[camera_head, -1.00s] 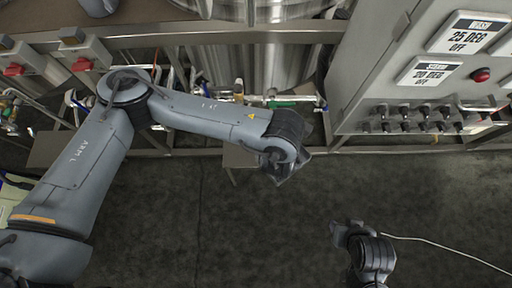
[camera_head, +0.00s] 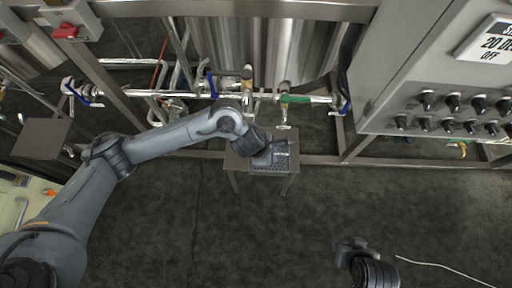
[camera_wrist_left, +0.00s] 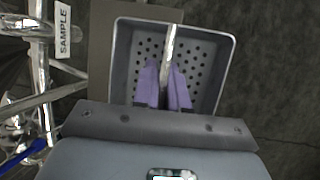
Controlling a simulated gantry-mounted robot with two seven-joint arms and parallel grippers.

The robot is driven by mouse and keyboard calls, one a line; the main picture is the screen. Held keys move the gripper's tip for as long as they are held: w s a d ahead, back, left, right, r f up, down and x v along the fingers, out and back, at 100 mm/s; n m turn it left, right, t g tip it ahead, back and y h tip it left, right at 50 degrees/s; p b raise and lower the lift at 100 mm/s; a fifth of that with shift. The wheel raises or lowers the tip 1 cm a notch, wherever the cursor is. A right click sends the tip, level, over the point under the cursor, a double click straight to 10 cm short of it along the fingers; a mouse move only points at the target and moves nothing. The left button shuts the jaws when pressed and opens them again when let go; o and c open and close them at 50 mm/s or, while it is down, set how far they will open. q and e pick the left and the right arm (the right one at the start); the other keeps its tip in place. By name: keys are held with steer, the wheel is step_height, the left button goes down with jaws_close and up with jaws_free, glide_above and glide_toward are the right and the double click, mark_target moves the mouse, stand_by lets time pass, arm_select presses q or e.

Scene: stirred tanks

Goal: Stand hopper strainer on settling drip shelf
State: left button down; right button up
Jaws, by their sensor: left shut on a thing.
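The hopper strainer is a grey square basket with a perforated bottom and a bar handle. In the head view it (camera_head: 269,168) is over the front right part of a small metal shelf (camera_head: 235,160) on legs. My left gripper (camera_wrist_left: 167,85) is shut on the strainer's handle, its purple fingers on either side of the bar. The strainer (camera_wrist_left: 205,65) looks empty in the left wrist view, its near side hidden by my wrist. I cannot tell whether it touches the shelf. My right gripper (camera_head: 350,245) is low over the floor at right, its jaws unclear.
A pipe with a green-handled valve (camera_head: 295,99) and other taps runs just behind the shelf. A SAMPLE tag (camera_wrist_left: 62,28) hangs there. A grey control cabinet (camera_head: 405,75) stands at the right. The dark floor (camera_head: 200,230) in front is clear.

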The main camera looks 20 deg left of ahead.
arm_select(q)
steer(key=w+a+f+b, duration=0.1)
steer(key=a+f, duration=0.1)
steer(key=w+a+f+b, duration=0.1)
steer(key=w+a+f, duration=0.1)
steer(key=a, duration=0.1)
steer(key=w+a+f+b, duration=0.1)
steer(key=a+b, duration=0.1)
steer(key=a, duration=0.1)
steer(key=shift+w+a+f, duration=0.1)
steer(key=shift+w+f, duration=0.05)
steer(key=shift+f, duration=0.25)
steer(key=shift+w+a+f, duration=0.15)
steer(key=shift+w+a, duration=0.05)
steer(key=shift+a, duration=0.1)
steer(key=shift+f+b, duration=1.35)
steer(key=shift+f, duration=0.7)
steer(key=c, duration=1.2)
jaws_free()
steer(key=shift+a, duration=0.1)
steer(key=shift+o, duration=0.2)
